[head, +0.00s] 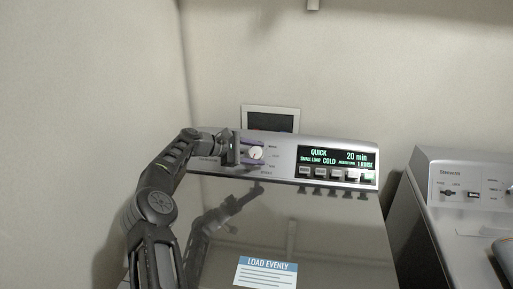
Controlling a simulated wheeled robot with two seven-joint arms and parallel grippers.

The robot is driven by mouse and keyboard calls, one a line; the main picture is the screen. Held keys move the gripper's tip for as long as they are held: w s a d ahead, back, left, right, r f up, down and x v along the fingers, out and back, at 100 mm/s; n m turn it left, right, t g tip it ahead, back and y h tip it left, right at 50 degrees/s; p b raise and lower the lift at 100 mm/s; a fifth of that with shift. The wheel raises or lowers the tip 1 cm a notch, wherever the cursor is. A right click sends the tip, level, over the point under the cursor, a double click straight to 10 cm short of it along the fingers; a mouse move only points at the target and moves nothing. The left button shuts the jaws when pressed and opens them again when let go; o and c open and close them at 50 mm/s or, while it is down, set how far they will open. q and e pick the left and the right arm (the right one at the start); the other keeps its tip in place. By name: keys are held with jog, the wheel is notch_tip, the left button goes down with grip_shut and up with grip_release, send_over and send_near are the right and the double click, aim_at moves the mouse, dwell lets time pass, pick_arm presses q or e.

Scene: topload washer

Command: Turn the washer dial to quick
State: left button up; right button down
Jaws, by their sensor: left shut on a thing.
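The washer (330,240) stands in front of me with its shiny lid closed. Its control panel (285,166) runs along the back. The display (336,158) reads QUICK, 20 min, SMALL LOAD, COLD, 1 RINSE. My left gripper (250,151) is at the dial, with its fingers shut on it from the left. The fingers hide part of the dial. My right gripper is out of view.
A row of buttons (336,173) sits under the display. A LOAD EVENLY label (265,272) is on the lid, which mirrors my arm. A second machine (465,200) stands at the right. A wall is close on the left.

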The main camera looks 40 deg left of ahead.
aim_at(252, 152)
pick_arm(q)
jog(key=shift+m, duration=0.3)
jog(key=o, duration=1.4)
jog(key=shift+c, duration=0.2)
jog(key=shift+g, duration=0.3)
jog(key=b+v, duration=0.2)
jog(key=v, duration=0.5)
jog(key=shift+s+a+f, duration=0.1)
jog(key=shift+s, duration=0.05)
jog(key=shift+s+a, duration=0.1)
jog(key=shift+s, duration=0.1)
